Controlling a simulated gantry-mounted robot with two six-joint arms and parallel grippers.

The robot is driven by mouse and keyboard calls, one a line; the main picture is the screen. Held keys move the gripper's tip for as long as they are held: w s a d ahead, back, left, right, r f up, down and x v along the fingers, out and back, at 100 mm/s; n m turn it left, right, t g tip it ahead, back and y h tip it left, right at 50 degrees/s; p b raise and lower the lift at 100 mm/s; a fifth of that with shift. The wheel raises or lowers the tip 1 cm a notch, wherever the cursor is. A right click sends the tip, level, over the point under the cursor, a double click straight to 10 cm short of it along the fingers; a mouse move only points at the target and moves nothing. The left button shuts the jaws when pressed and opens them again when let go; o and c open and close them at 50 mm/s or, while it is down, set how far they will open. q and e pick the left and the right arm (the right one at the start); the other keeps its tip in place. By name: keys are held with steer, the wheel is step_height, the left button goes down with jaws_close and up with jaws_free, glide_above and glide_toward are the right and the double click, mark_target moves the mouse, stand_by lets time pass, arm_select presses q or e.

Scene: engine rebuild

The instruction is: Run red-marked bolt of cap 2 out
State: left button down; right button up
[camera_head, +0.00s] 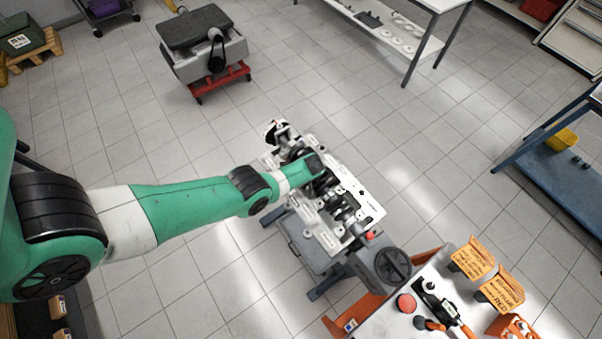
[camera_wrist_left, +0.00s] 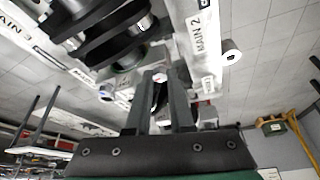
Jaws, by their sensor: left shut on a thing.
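The engine block (camera_head: 326,236) sits on a stand, with its crank side up. My left arm reaches over it from the left, and my left gripper (camera_head: 318,178) is down among the crank parts, mostly hidden there. In the left wrist view, my left gripper (camera_wrist_left: 161,82) has its two fingers close together around a small bolt (camera_wrist_left: 158,77) with a pinkish-red top. The label MAIN 2 (camera_wrist_left: 207,36) is on the pale rail just right of the fingers. MAIN 3 shows at the upper left. How far the bolt's thread is out is hidden. My right gripper is not in view.
Dark crank webs (camera_wrist_left: 105,35) lie close left of the fingers in the left wrist view. A white-topped tool table (camera_head: 385,318) with orange signs stands at the lower right. A grey engine on a red dolly (camera_head: 220,82) stands at the back. The floor between is clear.

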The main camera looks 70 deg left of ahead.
arm_select(q)
steer(key=shift+w+f+n+g+b, duration=0.15)
steer(key=shift+n+g+b, duration=0.35)
steer(key=shift+n+b, duration=0.6)
steer(key=c, duration=0.8)
jaws_free()
steer(key=shift+d, duration=0.1)
steer(key=shift+p, duration=0.3)
